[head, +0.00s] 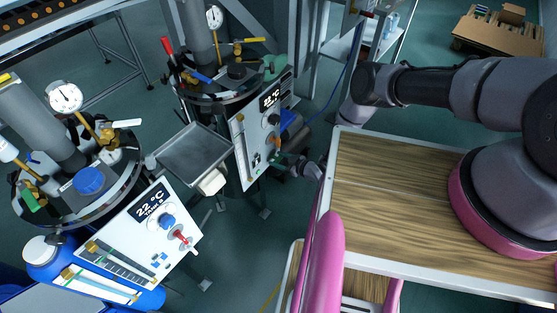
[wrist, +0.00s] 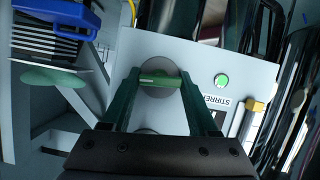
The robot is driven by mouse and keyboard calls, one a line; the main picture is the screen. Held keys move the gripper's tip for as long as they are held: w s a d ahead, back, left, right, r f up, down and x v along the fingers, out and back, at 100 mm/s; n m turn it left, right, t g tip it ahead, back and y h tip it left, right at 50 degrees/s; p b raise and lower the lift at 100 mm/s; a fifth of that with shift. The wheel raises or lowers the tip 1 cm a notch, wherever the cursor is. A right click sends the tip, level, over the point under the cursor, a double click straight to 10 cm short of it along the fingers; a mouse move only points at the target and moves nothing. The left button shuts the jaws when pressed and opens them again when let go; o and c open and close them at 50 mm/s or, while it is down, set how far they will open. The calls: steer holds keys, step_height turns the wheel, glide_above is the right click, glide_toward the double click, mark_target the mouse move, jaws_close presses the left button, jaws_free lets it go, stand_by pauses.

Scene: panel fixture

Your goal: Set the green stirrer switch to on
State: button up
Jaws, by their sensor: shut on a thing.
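The green stirrer switch (wrist: 160,79) is a bar handle on a round grey disc in the wrist view. The bar lies crosswise in that view. My gripper (wrist: 158,82) has its two dark green fingers at either end of the bar, shut on it. A "STIRRER" label (wrist: 217,103), partly hidden by a finger, shows upside down beside it. A round bright green button or lamp (wrist: 221,80) is near the label. In the head view my gripper (head: 279,158) is at the right edge of the rear tank's white panel (head: 243,150); the switch is too small to make out there.
A second panel (head: 150,225) with a red handle (head: 180,235) stands at front left. A grey tray (head: 190,153) sits between the tanks. A blue part (wrist: 60,18) and a yellow-tipped slider (wrist: 255,106) are near my fingers. A wood-topped table (head: 390,200) is at right.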

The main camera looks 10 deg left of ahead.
steer(key=shift+d+m+g, duration=0.1)
steer(key=shift+m+g, duration=0.2)
steer(key=shift+m, duration=0.1)
stand_by(0.3)
steer(key=o, duration=1.4)
steer(key=v, duration=1)
steer(key=shift+d+r, duration=0.1)
steer(key=shift+d, duration=0.25)
